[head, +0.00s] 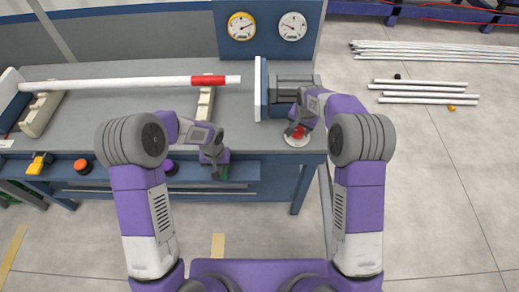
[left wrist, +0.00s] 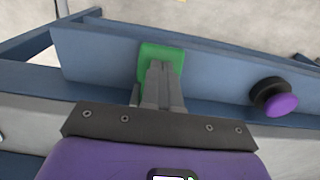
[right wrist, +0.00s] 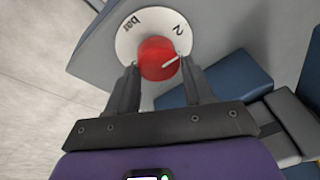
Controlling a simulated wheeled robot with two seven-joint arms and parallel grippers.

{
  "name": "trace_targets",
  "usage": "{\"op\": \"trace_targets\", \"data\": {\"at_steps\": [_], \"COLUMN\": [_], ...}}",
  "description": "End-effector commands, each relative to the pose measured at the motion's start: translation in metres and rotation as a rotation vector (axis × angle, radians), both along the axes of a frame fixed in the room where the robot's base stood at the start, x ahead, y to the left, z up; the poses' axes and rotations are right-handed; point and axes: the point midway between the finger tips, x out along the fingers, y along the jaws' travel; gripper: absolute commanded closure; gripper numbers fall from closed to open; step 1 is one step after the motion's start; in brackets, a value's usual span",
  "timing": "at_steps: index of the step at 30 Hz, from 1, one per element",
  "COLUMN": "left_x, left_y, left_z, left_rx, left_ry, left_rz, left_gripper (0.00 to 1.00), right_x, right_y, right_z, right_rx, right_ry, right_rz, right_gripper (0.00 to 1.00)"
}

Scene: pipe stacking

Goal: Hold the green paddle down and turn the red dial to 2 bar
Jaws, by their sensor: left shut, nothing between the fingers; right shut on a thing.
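The green paddle (left wrist: 174,52) is on the front of the blue bench. My left gripper (left wrist: 158,66) is shut and empty, its fingertips over the paddle and seemingly against it; the gripper (head: 214,170) hides most of the paddle in the head view. The red dial (right wrist: 157,60) sits on a white disc (right wrist: 130,45) marked "bar" and "2". Its white pointer line points to the upper right in the right wrist view, a little clockwise of the "2". My right gripper (right wrist: 158,80) is shut on the dial, one finger on each side. The red dial also shows in the head view (head: 298,132).
A white pipe with a red band (head: 208,80) lies across supports on the bench. A yellow-rimmed gauge (head: 241,26) and a white gauge (head: 292,26) stand at the back. A purple knob (left wrist: 280,103) is beside the paddle. Loose pipes (head: 425,90) lie on the floor at right.

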Motion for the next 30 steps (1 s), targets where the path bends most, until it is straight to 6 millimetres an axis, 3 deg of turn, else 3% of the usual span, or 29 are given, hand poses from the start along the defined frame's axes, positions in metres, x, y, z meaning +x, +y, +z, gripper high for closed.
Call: {"op": "trace_targets", "data": {"at_steps": [5, 15, 22, 23, 27, 30], "left_x": [-0.003, -0.001, -0.001, -0.001, -0.001, -0.001], "left_y": [-0.002, -0.001, -0.001, -0.001, -0.001, -0.001], "left_z": [0.002, 0.036, 0.039, 0.039, 0.039, 0.039], "left_rx": [-0.002, -0.002, -0.001, -0.001, -0.001, 0.000], "left_ry": [0.009, 0.003, 0.005, 0.004, 0.004, 0.004], "left_rz": [-0.001, -0.001, -0.001, -0.001, -0.001, -0.001], "left_gripper": [1.00, 1.00, 1.00, 1.00, 1.00, 1.00], "right_x": [0.004, 0.004, 0.004, 0.003, 0.003, 0.002], "right_y": [0.007, 0.007, 0.008, 0.008, 0.006, 0.005], "right_z": [0.005, 0.004, 0.004, 0.003, 0.003, 0.002], "right_rx": [0.010, 0.010, 0.011, 0.011, 0.009, 0.007], "right_ry": [-0.018, -0.016, -0.015, -0.015, -0.011, -0.009], "right_rz": [0.003, 0.003, 0.002, 0.002, 0.001, 0.000], "right_gripper": [0.73, 0.73, 0.73, 0.47, 0.25, 0.23]}}
